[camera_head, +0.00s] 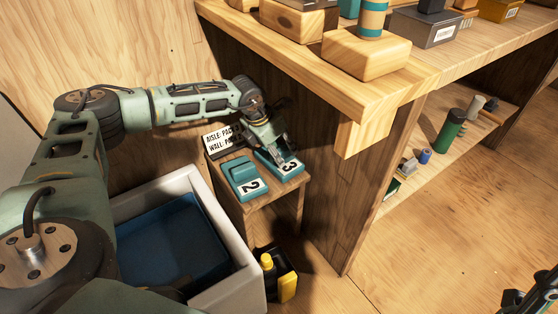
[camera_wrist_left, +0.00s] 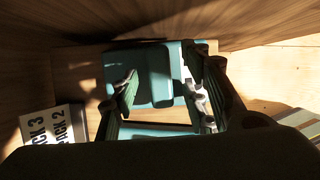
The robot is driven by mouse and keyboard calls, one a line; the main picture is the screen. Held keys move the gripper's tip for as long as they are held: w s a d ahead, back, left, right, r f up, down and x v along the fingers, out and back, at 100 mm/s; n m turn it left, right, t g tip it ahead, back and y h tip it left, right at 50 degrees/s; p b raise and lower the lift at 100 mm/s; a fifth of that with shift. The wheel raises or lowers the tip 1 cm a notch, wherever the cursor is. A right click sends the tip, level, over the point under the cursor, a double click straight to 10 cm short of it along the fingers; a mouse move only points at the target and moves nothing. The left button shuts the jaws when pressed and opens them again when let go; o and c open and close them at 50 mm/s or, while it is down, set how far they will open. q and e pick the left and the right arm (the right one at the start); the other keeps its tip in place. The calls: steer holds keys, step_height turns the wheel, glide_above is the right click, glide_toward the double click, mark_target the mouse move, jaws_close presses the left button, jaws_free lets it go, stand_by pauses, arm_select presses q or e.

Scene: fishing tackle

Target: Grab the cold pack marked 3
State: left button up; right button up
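The cold pack marked 3 (camera_head: 291,166) is a teal block with a white number label. It lies on a small wooden stand (camera_head: 273,199), partly hidden under my left gripper (camera_head: 279,150). The teal pack marked 2 (camera_head: 244,176) lies to its left. In the left wrist view, my left gripper (camera_wrist_left: 166,100) has its fingers apart, over a teal pack with a raised middle (camera_wrist_left: 154,65), probably pack 3. I cannot tell whether the fingers touch it. A dark part of my right gripper (camera_head: 530,297) shows at the lower right edge; its fingers are unclear.
A sign (camera_head: 220,139) stands behind the packs. A white bin with a blue inside (camera_head: 222,262) is left of the stand, and a black-and-yellow item (camera_head: 278,275) is on the floor. A wooden counter (camera_head: 340,97) with its side panel rises close to the right.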

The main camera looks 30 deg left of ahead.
arm_select(q)
jaws_close()
steer(key=shift+r, duration=0.1)
stand_by(0.7)
